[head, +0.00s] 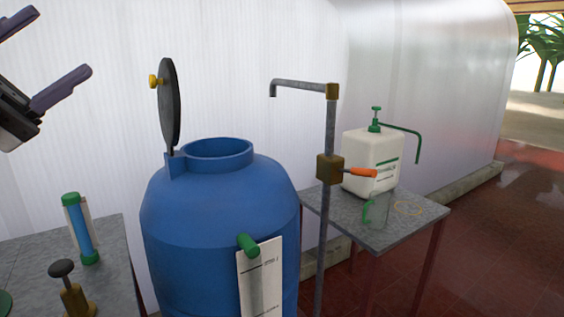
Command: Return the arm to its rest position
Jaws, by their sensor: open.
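My gripper (52,55) is in the upper left of the head view, partly cut off by the left edge. Its two dark purple fingers stand apart with nothing between them. It is raised in front of the pale wall, above the grey table at the left, and appears to touch nothing. The rest of my arm is out of view.
A blue barrel (215,220) stands in the middle, its dark lid (170,105) upright. A standpipe (330,140) with an orange-handled valve rises beside it. A right table (390,232) holds a white pump jug (372,160). A blue-green tube (80,230) stands on the left table (110,250).

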